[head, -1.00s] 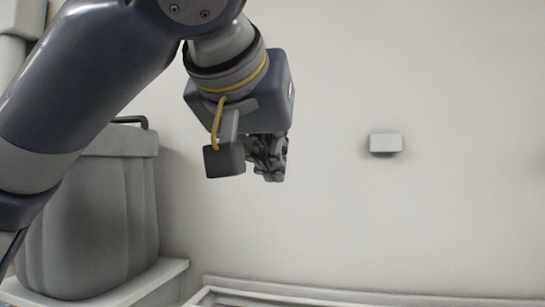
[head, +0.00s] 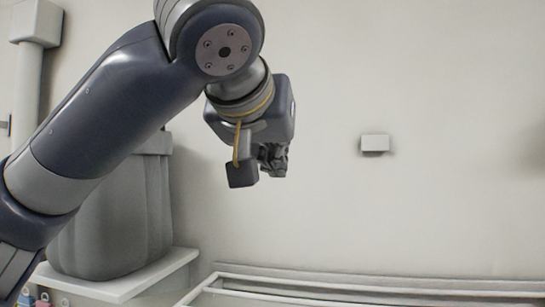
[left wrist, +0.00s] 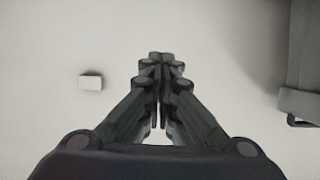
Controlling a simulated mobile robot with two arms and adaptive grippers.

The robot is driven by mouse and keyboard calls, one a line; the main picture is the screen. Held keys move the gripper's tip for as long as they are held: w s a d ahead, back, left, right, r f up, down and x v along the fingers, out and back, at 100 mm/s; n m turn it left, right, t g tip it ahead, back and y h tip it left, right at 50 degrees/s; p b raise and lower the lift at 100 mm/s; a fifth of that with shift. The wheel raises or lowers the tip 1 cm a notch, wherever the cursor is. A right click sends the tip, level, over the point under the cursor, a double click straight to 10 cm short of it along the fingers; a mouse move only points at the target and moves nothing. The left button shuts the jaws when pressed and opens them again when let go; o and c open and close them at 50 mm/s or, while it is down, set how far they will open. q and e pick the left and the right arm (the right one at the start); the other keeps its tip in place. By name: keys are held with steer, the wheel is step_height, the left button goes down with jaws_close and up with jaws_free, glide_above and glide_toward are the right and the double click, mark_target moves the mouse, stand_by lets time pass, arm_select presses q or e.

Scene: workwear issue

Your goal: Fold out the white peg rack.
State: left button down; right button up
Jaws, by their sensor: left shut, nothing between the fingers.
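A small white block (head: 374,143) sticks out from the pale wall, right of my left gripper; it also shows at the left in the left wrist view (left wrist: 90,82). A long white railed frame (head: 370,290) runs along the bottom of the head view, cut off by the edge. I cannot tell which of these, if either, is the white peg rack; no pegs show. My left gripper (head: 273,160) is in front of the wall, shut and empty, its fingers together in the left wrist view (left wrist: 160,60). It appears apart from the block. My right gripper is not in view.
A large grey bin (head: 115,220) stands on a white ledge (head: 120,287) at the left, partly behind my left arm. Small coloured items (head: 35,300) show at the lower left. A grey post (head: 36,25) is at the upper left. The wall around the block is clear.

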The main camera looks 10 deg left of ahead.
arm_select(q)
steer(key=v, duration=0.9)
steer(key=shift+s+r, duration=0.3)
steer(key=shift+s, duration=0.05)
